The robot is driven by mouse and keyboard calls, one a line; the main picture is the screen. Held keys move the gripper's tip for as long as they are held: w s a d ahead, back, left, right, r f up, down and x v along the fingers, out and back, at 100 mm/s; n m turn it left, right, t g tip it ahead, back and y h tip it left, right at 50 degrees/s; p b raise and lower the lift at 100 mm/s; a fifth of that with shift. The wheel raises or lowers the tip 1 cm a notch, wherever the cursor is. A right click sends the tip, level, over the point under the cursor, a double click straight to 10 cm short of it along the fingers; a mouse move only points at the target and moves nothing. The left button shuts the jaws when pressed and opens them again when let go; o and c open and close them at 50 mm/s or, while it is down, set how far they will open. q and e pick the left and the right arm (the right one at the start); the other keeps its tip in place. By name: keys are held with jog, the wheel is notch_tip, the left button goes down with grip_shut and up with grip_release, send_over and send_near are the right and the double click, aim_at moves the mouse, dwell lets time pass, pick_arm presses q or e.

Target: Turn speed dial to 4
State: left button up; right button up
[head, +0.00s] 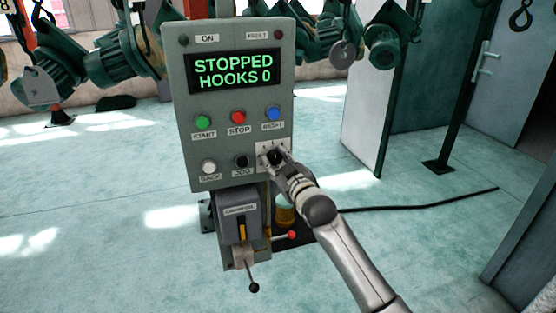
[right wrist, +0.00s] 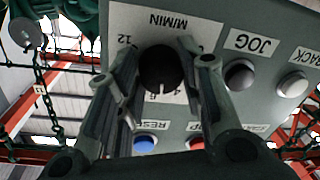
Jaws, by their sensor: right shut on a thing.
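The speed dial (head: 275,157) is a round black knob on a white scale plate at the lower right of the grey control box. My right gripper (head: 274,160) reaches it from below right and is shut on the dial. In the right wrist view, which is upside down, the dial (right wrist: 160,68) sits between the two fingers of the gripper (right wrist: 158,62). Scale figures and M/MIN show around it. A pale notch on the knob faces the picture's bottom, near small figures; the exact setting is hard to read. My left gripper is out of view.
The display (head: 234,71) reads STOPPED, HOOKS 0. The JOG button (head: 241,161) is just left of the dial; the blue RESET button (head: 273,113) is above it. A switch box (head: 239,217) and levers sit below. Green hoists (head: 125,60) hang behind.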

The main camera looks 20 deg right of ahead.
jog(key=n+p, duration=0.2)
jog(key=n, duration=0.1)
jog(key=shift+r+n, duration=0.15)
jog(key=shift+n, duration=0.25)
jog(key=shift+n+p, duration=0.7)
jog(key=shift+n, duration=0.4)
jog(key=o, duration=1)
jog(key=shift+o, duration=0.2)
jog(key=s+d, duration=0.1)
jog(key=s, duration=1.1)
jog(key=shift+d+r, duration=0.15)
jog(key=shift+r, duration=0.15)
